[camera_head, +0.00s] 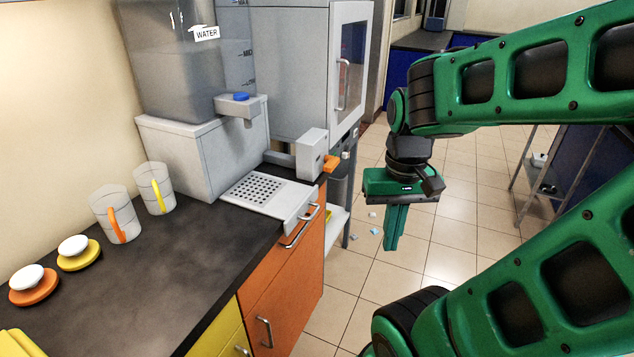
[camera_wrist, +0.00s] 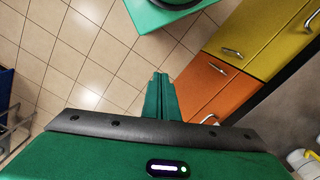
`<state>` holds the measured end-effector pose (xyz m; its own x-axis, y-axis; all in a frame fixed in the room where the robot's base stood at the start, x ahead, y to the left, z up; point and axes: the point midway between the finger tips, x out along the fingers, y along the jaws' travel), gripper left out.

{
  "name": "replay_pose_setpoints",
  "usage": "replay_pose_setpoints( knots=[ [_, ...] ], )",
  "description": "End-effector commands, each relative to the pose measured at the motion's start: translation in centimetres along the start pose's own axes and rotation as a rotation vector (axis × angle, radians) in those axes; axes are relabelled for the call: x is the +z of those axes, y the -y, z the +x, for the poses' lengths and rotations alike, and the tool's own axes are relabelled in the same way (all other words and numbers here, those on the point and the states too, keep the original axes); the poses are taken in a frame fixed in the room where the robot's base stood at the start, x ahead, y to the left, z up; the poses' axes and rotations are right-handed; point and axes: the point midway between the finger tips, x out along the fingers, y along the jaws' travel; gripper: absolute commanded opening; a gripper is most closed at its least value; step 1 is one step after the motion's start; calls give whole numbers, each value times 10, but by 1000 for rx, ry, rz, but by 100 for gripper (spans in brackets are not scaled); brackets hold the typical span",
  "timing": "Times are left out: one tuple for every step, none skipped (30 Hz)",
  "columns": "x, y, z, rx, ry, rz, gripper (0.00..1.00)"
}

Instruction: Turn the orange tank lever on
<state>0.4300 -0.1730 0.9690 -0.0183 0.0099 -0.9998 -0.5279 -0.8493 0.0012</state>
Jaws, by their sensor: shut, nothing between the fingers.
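An orange lever (camera_head: 331,163) sticks out from the side of a small grey box (camera_head: 311,152) at the far right end of the counter, by a perforated drip tray. My gripper (camera_head: 393,245) hangs over the open floor to the right of the lever, clearly apart from it, fingers pointing down. The fingers are shut and empty; in the wrist view the gripper (camera_wrist: 160,76) is also closed together. The lever cannot be made out in the wrist view.
A grey tank marked WATER (camera_head: 175,60) stands on the counter (camera_head: 165,270). Orange cabinet (camera_head: 285,290) fronts have handles. A grey cabinet (camera_head: 290,60) stands behind.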

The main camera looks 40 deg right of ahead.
Motion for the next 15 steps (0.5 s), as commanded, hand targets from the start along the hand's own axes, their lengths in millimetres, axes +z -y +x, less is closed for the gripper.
replay_pose_setpoints(
  knots=[
    [0,0,0,0,0,0,0],
    [0,0,0,0,0,0,0],
    [0,0,0,0,0,0,0],
    [0,0,0,0,0,0,0],
    [0,0,0,0,0,0,0],
    [0,0,0,0,0,0,0],
    [0,0,0,0,0,0,0],
    [0,0,0,0,0,0,0],
    [0,0,0,0,0,0,0],
    [7,-4,-3,-4,-6,1,0],
    [9,-6,-4,-6,-9,4,0],
    [7,-6,-4,-4,-7,11,0],
    [5,-5,-3,-2,-3,18,0],
    [2,-4,-2,1,2,27,0],
    [-1,0,0,5,11,40,0]
  ],
)
